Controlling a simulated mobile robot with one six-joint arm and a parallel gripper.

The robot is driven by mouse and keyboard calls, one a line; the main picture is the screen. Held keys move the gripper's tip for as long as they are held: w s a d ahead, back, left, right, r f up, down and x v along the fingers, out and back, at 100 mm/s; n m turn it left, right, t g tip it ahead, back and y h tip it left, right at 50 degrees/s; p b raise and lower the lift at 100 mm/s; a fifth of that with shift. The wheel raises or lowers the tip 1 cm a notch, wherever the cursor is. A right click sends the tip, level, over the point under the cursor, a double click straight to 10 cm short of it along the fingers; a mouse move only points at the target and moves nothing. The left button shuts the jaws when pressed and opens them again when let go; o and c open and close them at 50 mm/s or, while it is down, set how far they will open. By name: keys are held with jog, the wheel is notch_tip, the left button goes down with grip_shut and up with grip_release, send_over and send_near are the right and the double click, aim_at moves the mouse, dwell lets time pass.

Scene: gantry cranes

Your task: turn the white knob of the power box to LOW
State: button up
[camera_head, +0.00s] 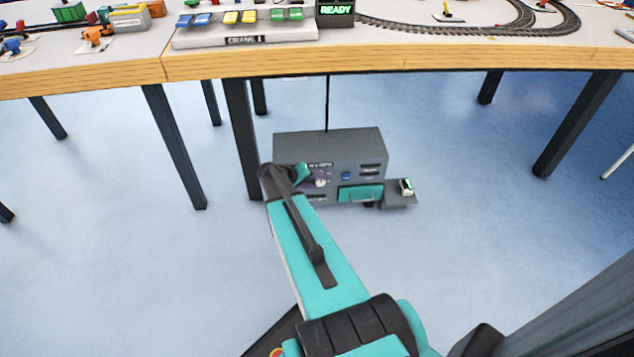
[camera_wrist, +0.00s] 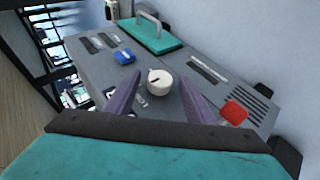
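The grey power box (camera_head: 330,146) stands on the floor under the table. Its front panel (camera_wrist: 185,100) fills the middle of the wrist view, turned at a slant. The white round knob (camera_wrist: 160,82) sits on this panel, with a small dark mark towards its upper left. In the head view the knob (camera_head: 321,183) is small beside my gripper. My gripper (camera_wrist: 161,77) is open, with one purple finger on each side of the knob and a visible gap to each. The knob's markings are too small to read, so its setting cannot be told.
A blue switch (camera_wrist: 124,57), a red switch (camera_wrist: 235,111) and a teal panel with a handle (camera_wrist: 165,42) are on the box. A small grey platform (camera_head: 399,201) juts out at its right. The table edge (camera_head: 400,61) overhangs; a table leg (camera_head: 243,140) stands left.

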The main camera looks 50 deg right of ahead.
dwell(0.3)
jog(key=p+v, duration=0.4)
jog(key=v, duration=0.9)
jog(key=shift+a+r, duration=0.2)
jog(key=shift+a, duration=0.1)
jog(key=shift+r, duration=0.1)
jog(key=s+a+r+n+g+y+p, duration=0.1)
jog(key=s+a+y+p, duration=0.4)
jog(key=s+a+p, duration=0.8)
jog(key=s+a+r+n+g+y+p, duration=0.2)
jog(key=s+a+p, duration=1.2)
jog(key=a, duration=0.8)
jog(key=s+r+n+y, duration=0.1)
jog(key=n+y, duration=0.1)
jog(key=n, duration=0.1)
jog(key=shift+r+g+y, duration=0.3)
jog(key=shift+y, duration=0.1)
